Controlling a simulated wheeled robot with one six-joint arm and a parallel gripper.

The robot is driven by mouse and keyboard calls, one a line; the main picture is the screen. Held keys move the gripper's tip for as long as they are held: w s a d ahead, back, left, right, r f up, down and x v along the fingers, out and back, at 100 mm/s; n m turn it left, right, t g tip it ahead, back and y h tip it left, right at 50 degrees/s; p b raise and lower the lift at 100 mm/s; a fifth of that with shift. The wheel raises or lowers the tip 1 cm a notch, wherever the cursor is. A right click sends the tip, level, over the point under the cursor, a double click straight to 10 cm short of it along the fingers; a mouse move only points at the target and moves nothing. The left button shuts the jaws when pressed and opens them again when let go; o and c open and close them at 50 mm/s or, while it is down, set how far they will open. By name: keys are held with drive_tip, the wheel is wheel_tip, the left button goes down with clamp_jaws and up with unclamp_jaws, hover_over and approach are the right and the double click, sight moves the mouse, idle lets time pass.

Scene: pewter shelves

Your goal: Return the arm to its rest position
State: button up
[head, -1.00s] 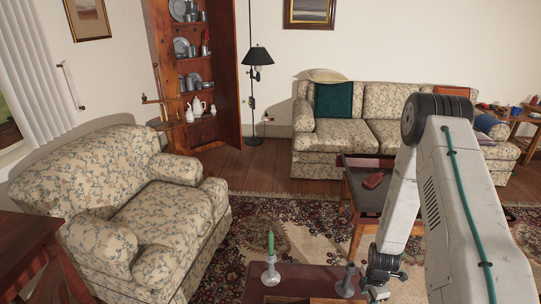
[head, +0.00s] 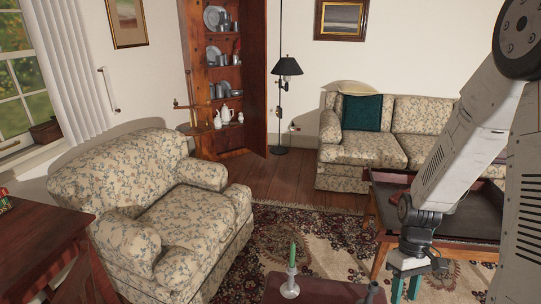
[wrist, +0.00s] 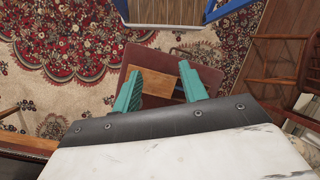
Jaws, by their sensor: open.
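My gripper (head: 405,284) hangs at the lower right in the head view, with its teal fingers pointing down. In the wrist view my gripper (wrist: 158,88) shows two teal fingers spread apart with nothing between them. Below it is a small dark red table (wrist: 150,98) with a lighter wooden piece (wrist: 172,63) on it. The gripper is above this table and apart from it.
A floral armchair (head: 190,215) stands at the left and a floral sofa (head: 365,148) at the back. A dark-topped table (head: 465,213) is behind my arm. A wooden shelf cabinet (head: 252,75) and a floor lamp (head: 286,67) stand at the back. A patterned rug (head: 268,238) covers open floor.

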drive_tip(key=s+a+r+m+t, duration=0.1)
drive_tip(key=s+a+r+t, duration=0.1)
drive_tip(key=r, duration=0.7)
drive_tip(key=s+a+r+m+t+h, duration=0.1)
drive_tip(key=s+a+r, duration=0.3)
drive_tip(key=r, duration=0.5)
drive_tip(key=s+a+r+m+t, duration=0.1)
drive_tip(key=s+a+r+t, duration=0.1)
drive_tip(key=s+r, duration=0.4)
wheel_tip(320, 180, up, 3)
drive_tip(key=shift+s+a+r+t, duration=0.25)
drive_tip(key=shift+a+t, duration=0.15)
drive_tip(key=shift+a, duration=0.4)
drive_tip(key=shift+c, duration=0.6)
drive_tip(key=shift+a, duration=0.1)
